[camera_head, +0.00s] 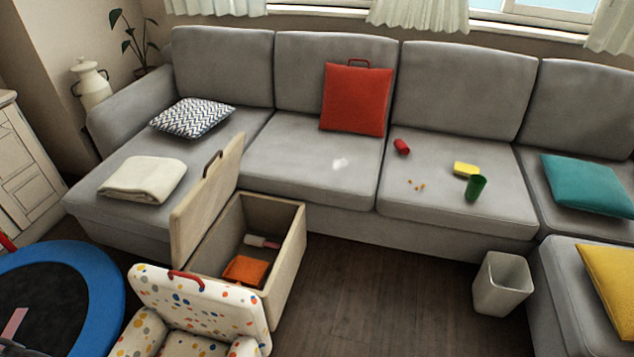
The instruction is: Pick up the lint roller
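A lint roller (262,242), small, pale and pinkish with a darker pink end, lies inside the open wooden storage box (300,238). It rests near the box's back part, behind an orange object (246,270) that looks like a dustpan. The box's lid (207,190) stands raised on the left side. The box's front left is partly hidden by a dotted child's chair (200,300). My gripper is not in view.
A grey sofa (310,170) runs behind the box. A red can (401,146), crumbs, a yellow sponge (466,169) and a green cup (475,188) are on its seat. A white bin (502,285) stands right; a blue-rimmed trampoline (105,290) left. Floor between is clear.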

